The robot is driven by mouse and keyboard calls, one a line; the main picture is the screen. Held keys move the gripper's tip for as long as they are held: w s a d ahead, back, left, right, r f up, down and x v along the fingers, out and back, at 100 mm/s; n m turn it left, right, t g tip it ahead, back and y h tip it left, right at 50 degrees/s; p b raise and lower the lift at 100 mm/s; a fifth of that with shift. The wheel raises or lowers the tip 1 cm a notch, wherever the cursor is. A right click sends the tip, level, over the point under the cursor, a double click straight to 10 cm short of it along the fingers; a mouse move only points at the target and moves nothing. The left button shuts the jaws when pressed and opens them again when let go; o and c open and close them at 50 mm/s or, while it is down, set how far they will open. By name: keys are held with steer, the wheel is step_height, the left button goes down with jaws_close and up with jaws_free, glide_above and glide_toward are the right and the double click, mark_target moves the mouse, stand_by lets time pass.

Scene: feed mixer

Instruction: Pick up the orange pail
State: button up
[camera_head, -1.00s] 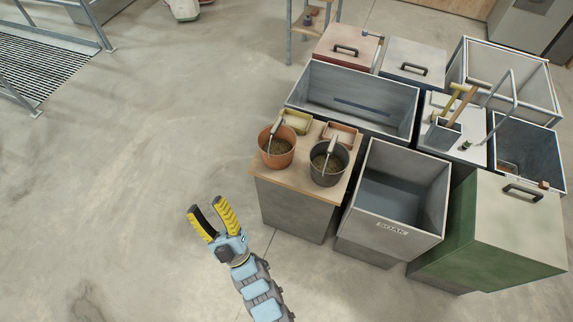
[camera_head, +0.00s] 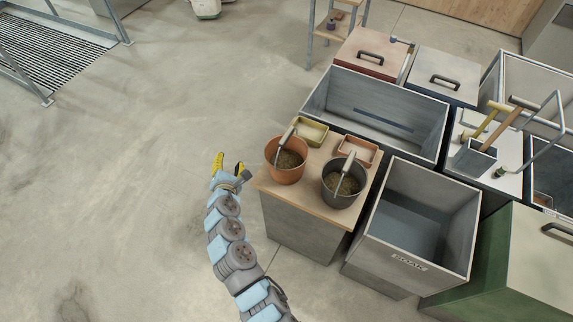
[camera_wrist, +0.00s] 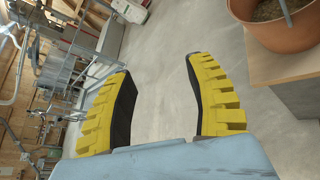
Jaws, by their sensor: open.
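The orange pail (camera_head: 285,168) stands upright on the left part of a wooden-topped stand (camera_head: 318,205). It holds brown feed and a scoop with a pale handle. It also shows in the wrist view at the upper right (camera_wrist: 285,30), cut off by the frame edge. My gripper (camera_head: 229,163) is left of the pail and apart from it. In the wrist view my yellow-padded fingers (camera_wrist: 163,100) are spread with only floor between them. In the head view the gripper is partly hidden by my wrist.
A dark grey pail (camera_head: 344,188) with a scoop stands right of the orange one. A yellow tray (camera_head: 312,133) and a reddish tray (camera_head: 360,147) lie behind them. A grey bin marked SOAK (camera_head: 409,262) adjoins the stand. The floor to the left is clear.

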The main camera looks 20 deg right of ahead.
steer(key=s+d+n+g+h+b, duration=0.1)
steer(key=s+d+g+h+b, duration=0.2)
steer(key=d+h, duration=0.45)
steer(key=g+y, duration=0.2)
glide_toward(287, 137)
steer(key=shift+w+d+f, duration=1)
steer(key=shift+w+f, duration=0.65)
steer(key=shift+w, duration=0.3)
steer(key=shift+h, duration=0.25)
steer(key=shift+s+d+b+x, duration=0.15)
steer(key=shift+b+x, duration=0.25)
steer(key=shift+x, duration=0.6)
steer(key=shift+s+d+b+x, duration=0.15)
steer(key=shift+b+x, duration=0.25)
steer(key=shift+x, duration=0.65)
steer(key=shift+b+x, duration=0.75)
steer(key=shift+x, duration=0.4)
jaws_close()
